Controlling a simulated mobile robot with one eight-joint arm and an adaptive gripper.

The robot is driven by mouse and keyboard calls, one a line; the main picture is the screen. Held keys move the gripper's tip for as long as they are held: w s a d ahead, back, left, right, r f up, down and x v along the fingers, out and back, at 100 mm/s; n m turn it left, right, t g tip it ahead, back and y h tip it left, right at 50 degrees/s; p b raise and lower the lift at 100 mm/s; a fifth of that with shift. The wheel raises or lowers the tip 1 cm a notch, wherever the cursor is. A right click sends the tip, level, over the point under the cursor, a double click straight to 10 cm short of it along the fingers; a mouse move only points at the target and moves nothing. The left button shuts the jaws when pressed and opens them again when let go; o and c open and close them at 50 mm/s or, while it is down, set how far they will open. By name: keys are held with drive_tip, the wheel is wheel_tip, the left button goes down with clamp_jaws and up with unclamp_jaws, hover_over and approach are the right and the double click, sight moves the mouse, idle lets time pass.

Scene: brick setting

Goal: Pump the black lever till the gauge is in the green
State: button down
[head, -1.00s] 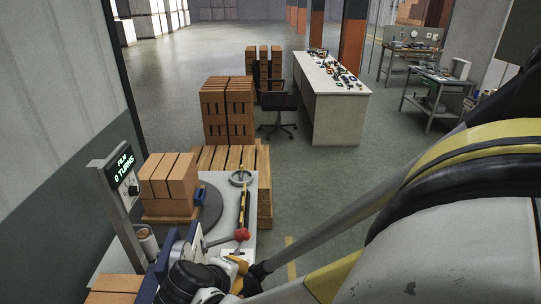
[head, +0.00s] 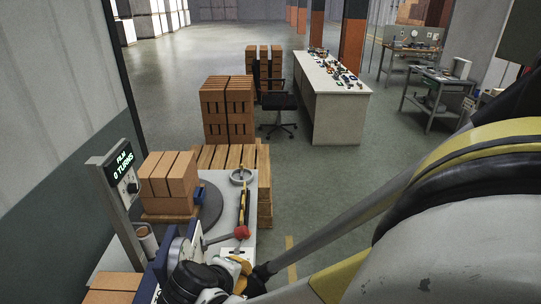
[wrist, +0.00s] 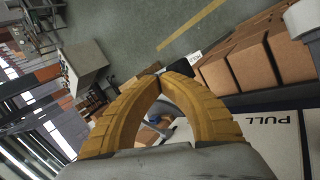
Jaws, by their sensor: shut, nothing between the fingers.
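My gripper (head: 241,268) has yellow fingers and is low in the head view, beside the front of a white-topped machine (head: 250,185). In the wrist view the fingertips (wrist: 160,74) meet with nothing between them. A white panel marked PULL (wrist: 276,119) is at the right of the wrist view. A grey lever with a red knob (head: 241,233) lies just beyond the gripper. I cannot clearly pick out the black lever; my wrist covers part of the machine. A dark blue upright plate (head: 158,268) stands left of my wrist. No gauge needle or green zone can be read.
A post display (head: 125,176) reads FILM 0 TURNS. A brick stack (head: 228,110), chair (head: 279,102) and bench (head: 338,115) stand farther off. Open floor lies right of the machine.

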drive_tip(key=shift+w+d+f+b, duration=0.1)
drive_tip(key=shift+d+f+b, duration=0.35)
drive_tip(key=shift+f+b, duration=0.4)
drive_tip(key=shift+d+f+b, duration=0.4)
drive_tip(key=shift+f+b, duration=0.3)
drive_tip(key=shift+f, duration=0.1)
idle(1.4)
idle(0.5)
drive_tip(key=shift+a+r+p, duration=0.2)
drive_tip(key=shift+r+p, duration=0.25)
drive_tip(key=shift+r, duration=0.2)
drive_tip(key=a+r+p, duration=0.4)
drive_tip(key=r+p, duration=0.2)
drive_tip(key=r, duration=0.2)
drive_tip(key=shift+s+a+r, duration=0.35)
drive_tip(key=shift+a, duration=0.05)
idle(0.5)
drive_tip(key=shift+s+a+r+p, duration=0.1)
drive_tip(key=shift+a+r+p, duration=0.35)
drive_tip(key=shift+r, duration=0.3)
drive_tip(key=shift+a+r+p, duration=0.3)
drive_tip(key=shift+r+p, duration=0.2)
drive_tip(key=shift+r, duration=0.25)
drive_tip(key=shift+s+a+r+p, duration=0.1)
drive_tip(key=shift+a+r+p, duration=0.35)
drive_tip(key=shift+r, duration=0.3)
